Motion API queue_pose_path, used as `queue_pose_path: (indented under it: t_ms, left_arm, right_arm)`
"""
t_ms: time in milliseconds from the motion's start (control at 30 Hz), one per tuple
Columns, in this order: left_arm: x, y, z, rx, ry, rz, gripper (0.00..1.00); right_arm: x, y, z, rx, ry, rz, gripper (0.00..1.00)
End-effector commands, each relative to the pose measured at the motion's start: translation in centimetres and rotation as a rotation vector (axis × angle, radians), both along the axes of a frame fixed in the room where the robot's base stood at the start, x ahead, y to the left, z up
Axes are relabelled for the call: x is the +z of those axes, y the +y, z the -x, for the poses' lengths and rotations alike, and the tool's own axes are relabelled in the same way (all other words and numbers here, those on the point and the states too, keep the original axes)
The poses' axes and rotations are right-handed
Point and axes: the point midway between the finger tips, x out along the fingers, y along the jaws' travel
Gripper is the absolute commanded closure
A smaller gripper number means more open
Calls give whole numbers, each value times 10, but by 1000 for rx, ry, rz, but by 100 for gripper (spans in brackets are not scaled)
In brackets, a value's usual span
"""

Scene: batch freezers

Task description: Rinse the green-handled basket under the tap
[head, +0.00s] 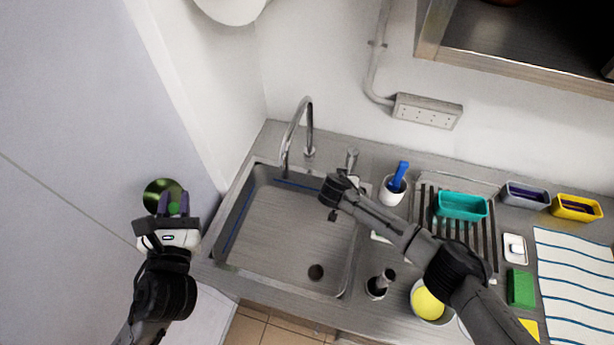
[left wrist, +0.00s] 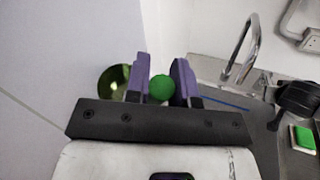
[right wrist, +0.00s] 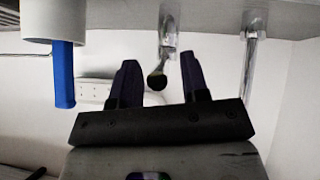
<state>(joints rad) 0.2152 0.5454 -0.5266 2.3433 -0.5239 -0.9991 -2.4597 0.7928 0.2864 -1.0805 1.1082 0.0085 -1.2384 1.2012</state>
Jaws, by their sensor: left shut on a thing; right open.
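My left gripper (head: 173,199) is shut on the green handle (left wrist: 160,89) of the basket (head: 155,192). It holds the basket in the air left of the sink (head: 300,230). The basket's round bowl also shows in the left wrist view (left wrist: 110,80), partly hidden by a finger. The tap (head: 309,125) has a tall curved spout over the back of the sink. My right gripper (head: 340,182) is open near the tap's lever (head: 352,157). In the right wrist view the lever (right wrist: 167,35) shows between the open fingers; I cannot tell whether they touch it. No water stream is visible.
Right of the sink stand a white cup with a blue-handled brush (head: 398,175) and a drying rack with a teal tub (head: 460,206). A yellow-and-white bowl (head: 427,301), a green sponge (head: 520,288) and a striped towel (head: 580,280) lie nearer the front right. The sink basin looks empty.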

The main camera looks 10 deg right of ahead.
Motion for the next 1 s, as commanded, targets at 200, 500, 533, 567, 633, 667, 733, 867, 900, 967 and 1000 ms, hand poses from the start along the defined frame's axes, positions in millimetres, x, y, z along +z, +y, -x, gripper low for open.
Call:
queue_pose_path:
  t_ms: [200, 500, 533, 567, 633, 667, 733, 867, 900, 967, 1000]
  left_arm:
    - [-1, 0, 0, 0, -1, 0, 100]
    - [-1, 0, 0, 0, -1, 0, 100]
    - [-1, 0, 0, 0, -1, 0, 100]
    - [-1, 0, 0, 0, -1, 0, 100]
    - [-1, 0, 0, 0, -1, 0, 100]
    - [-1, 0, 0, 0, -1, 0, 100]
    - [-1, 0, 0, 0, -1, 0, 100]
    - [-1, 0, 0, 0, -1, 0, 100]
    - [-1, 0, 0, 0, -1, 0, 100]
    - [-1, 0, 0, 0, -1, 0, 100]
    - [-1, 0, 0, 0, -1, 0, 100]
  right_arm:
    - [-6, -3, -5, 1, 1, 0, 58]
    - [-6, -4, -5, 0, 0, 0, 58]
    - [-6, -4, -5, 0, 0, 0, 61]
    - [-6, -4, -5, 0, 0, 0, 64]
    - [-6, -4, -5, 0, 0, 0, 71]
    - [-6, -3, -5, 0, 0, 0, 74]
    - [-6, -3, -5, 0, 0, 0, 80]
    - [-6, -4, -5, 0, 0, 0, 93]
    - [-6, -4, -5, 1, 0, 1, 97]
    - [-6, -4, -5, 0, 0, 0, 100]
    - [-6, -4, -5, 0, 0, 0, 100]
